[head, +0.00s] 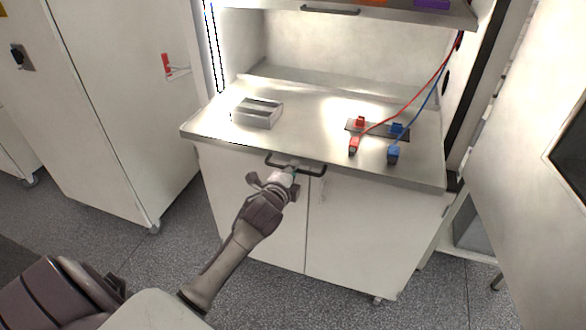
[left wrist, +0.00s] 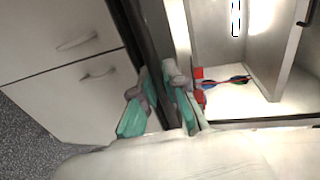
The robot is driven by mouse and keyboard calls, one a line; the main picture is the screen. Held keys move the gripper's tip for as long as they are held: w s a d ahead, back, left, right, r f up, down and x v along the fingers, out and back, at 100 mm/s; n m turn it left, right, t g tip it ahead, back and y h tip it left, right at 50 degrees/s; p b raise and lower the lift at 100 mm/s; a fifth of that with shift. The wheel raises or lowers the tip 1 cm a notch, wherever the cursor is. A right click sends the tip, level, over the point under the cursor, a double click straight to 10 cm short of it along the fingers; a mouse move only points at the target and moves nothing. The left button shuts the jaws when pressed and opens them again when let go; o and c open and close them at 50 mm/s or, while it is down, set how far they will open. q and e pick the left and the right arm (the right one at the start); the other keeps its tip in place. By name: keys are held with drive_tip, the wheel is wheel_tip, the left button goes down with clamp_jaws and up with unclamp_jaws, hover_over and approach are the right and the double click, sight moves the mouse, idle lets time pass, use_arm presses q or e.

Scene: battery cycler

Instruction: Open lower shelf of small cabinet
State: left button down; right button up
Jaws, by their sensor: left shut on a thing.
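The small cabinet has a pale metal lower shelf (head: 315,143) with a black bar handle (head: 312,172) at the middle of its front edge. My left gripper (head: 285,176) is at this handle in the head view, covering part of it. In the left wrist view, the teal-padded fingers of my left gripper (left wrist: 158,100) stand on either side of a dark bar, shut on the handle. The shelf's front edge sticks out a little over the white lower doors (head: 365,220). My right gripper is not in view.
A grey metal block (head: 258,113) and red and blue plugs (head: 393,153) with cables lie on the shelf. An upper shelf with a handle (head: 330,10) hangs above. A white cabinet (head: 115,90) stands left, a large panel (head: 530,140) right. The floor in front is clear.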

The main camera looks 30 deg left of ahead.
use_arm(q)
drive_tip(key=c, duration=1.2)
unclamp_jaws()
drive_tip(key=v, duration=1.2)
drive_tip(key=shift+w+f, duration=0.1)
